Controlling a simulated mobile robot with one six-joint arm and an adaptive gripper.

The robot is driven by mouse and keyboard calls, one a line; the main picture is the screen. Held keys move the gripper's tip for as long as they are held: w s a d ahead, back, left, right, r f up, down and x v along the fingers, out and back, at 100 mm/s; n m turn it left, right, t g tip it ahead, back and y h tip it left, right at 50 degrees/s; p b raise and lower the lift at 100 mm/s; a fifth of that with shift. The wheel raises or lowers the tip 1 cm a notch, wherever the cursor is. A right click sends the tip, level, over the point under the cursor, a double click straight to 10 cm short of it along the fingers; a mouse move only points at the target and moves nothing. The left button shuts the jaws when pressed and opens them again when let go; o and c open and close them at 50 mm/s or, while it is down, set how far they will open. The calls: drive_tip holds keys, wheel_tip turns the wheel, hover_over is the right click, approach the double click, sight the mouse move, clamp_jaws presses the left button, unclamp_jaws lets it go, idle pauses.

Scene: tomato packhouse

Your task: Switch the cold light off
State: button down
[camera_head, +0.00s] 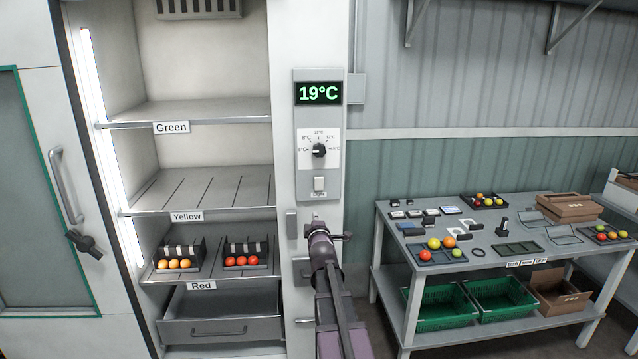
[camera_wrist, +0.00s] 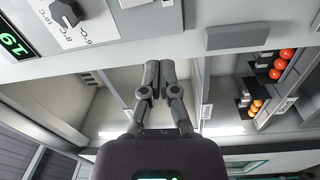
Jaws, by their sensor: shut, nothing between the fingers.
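A white rocker switch (camera_head: 319,184) sits low on the grey control panel (camera_head: 303,185) of the cold cabinet, with a small unreadable label under it. Part of the switch shows at the top edge of the wrist view (camera_wrist: 133,3). A tall light strip (camera_head: 103,130) glows white along the cabinet's left inner side. My gripper (camera_head: 317,217) is just below the panel in the head view, apart from the switch. In the wrist view my gripper (camera_wrist: 160,68) has its fingers together and empty.
Above the switch are a black dial (camera_head: 319,150) and a display (camera_head: 318,93) reading 19°C. The open cabinet has shelves labelled Green, Yellow and Red, with two tomato trays on the Red shelf. A packing table (camera_head: 390,225) stands at right. The cabinet door (camera_head: 25,180) is at left.

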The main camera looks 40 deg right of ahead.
sight(319, 181)
drive_tip(key=shift+n+t+h, duration=0.4)
drive_tip(key=shift+n+t, duration=0.2)
drive_tip(key=shift+n, duration=0.1)
drive_tip(key=d+r, duration=0.1)
drive_tip(key=s+d+r, duration=0.1)
drive_tip(key=d, duration=0.1)
drive_tip(key=shift+r, duration=0.4)
drive_tip(key=shift+w, duration=0.1)
drive_tip(key=p+x, duration=0.2)
drive_tip(key=x, duration=1.1)
drive_tip(key=shift+w+d+p, duration=0.2)
drive_tip(key=shift+w+p, duration=0.15)
drive_tip(key=shift+w, duration=0.05)
drive_tip(key=shift+w+d+r, duration=0.1)
drive_tip(key=shift+w+r, duration=0.05)
drive_tip(key=shift+w, duration=0.05)
drive_tip(key=shift+s, duration=0.15)
